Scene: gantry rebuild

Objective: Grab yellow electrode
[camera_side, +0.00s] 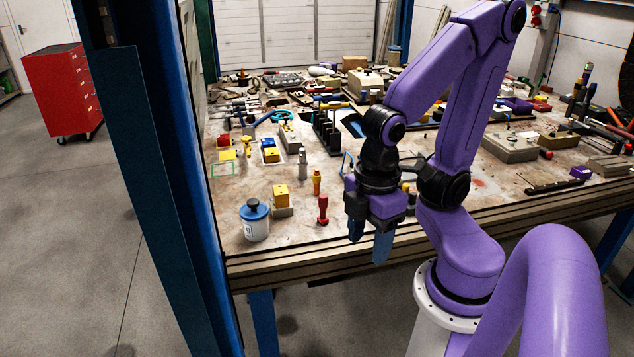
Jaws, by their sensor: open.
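My gripper (369,241) points down near the front edge of the workbench, with its two blue fingers apart and nothing visible between them. A yellow block (280,194) sits on a small grey base to the left of my gripper, apart from it. Another yellow block (271,156) with blue parts stands farther back. A flat yellow piece (227,155) lies at the bench's left side. I cannot tell for sure which yellow thing is the electrode.
A red-handled tool (323,209) and an orange tool (317,182) stand upright between the front yellow block and my gripper. A white jar with a blue lid (255,221) stands at the front left corner. The back of the workbench (240,246) is cluttered.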

